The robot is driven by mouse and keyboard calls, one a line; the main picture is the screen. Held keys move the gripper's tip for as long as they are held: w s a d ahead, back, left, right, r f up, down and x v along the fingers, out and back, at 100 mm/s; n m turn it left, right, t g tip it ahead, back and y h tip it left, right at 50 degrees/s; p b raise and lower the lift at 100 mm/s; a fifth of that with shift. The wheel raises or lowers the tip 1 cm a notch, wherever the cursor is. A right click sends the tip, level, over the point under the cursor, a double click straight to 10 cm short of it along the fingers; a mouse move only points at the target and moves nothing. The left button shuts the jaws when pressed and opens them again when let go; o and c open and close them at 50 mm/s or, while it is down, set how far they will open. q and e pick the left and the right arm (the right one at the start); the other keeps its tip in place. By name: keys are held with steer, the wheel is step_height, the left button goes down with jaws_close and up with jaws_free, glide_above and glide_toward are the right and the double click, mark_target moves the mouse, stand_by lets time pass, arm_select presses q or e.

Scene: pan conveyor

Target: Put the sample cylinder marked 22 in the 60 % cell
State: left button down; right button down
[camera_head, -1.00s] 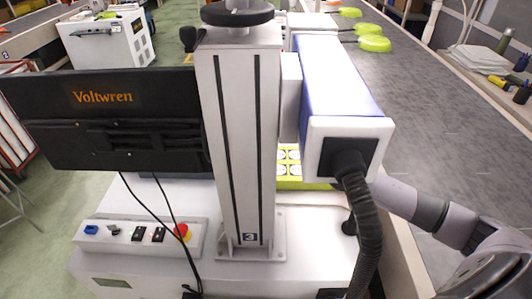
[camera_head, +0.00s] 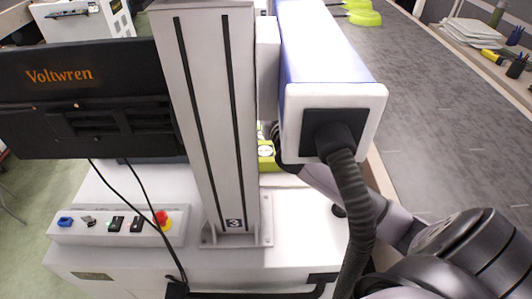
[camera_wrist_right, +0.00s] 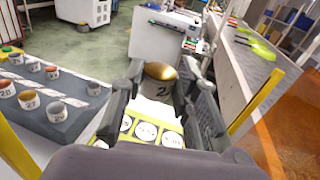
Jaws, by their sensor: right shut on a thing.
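In the right wrist view, my right gripper (camera_wrist_right: 161,78) is shut on a white sample cylinder with a gold top (camera_wrist_right: 160,71). Its mark begins with 2; the rest is too unclear to read. The cylinder is between the two fingers, above a yellow-green tray (camera_wrist_right: 133,138) with round white cells. The cell labels are too small to read surely, so I cannot tell which is 60 %. My left gripper is not in view.
The machine's column (camera_head: 215,120) and blue-white head (camera_head: 325,70) stand before the tray, with a black hose (camera_head: 350,200) hanging down. A black Voltwren screen (camera_head: 80,95) is at left. Several other numbered cylinders stand on a dark surface (camera_wrist_right: 45,122). A grey conveyor (camera_head: 440,120) runs at right.

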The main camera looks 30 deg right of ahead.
steer(key=b, duration=0.3)
glide_above(267, 156)
step_height(267, 156, down, 13)
steer(key=shift+w, duration=0.15)
steer(key=shift+f+b, duration=0.9)
steer(key=shift+f, duration=1.65)
steer(key=shift+f, duration=0.15)
steer(key=c, duration=1.2)
jaws_free()
steer(key=shift+r, duration=0.3)
steer(key=v, duration=1)
steer(key=shift+s+a+f, duration=0.15)
steer(key=shift+s, duration=0.25)
steer(key=shift+s+a, duration=0.2)
steer(key=shift+s, duration=0.4)
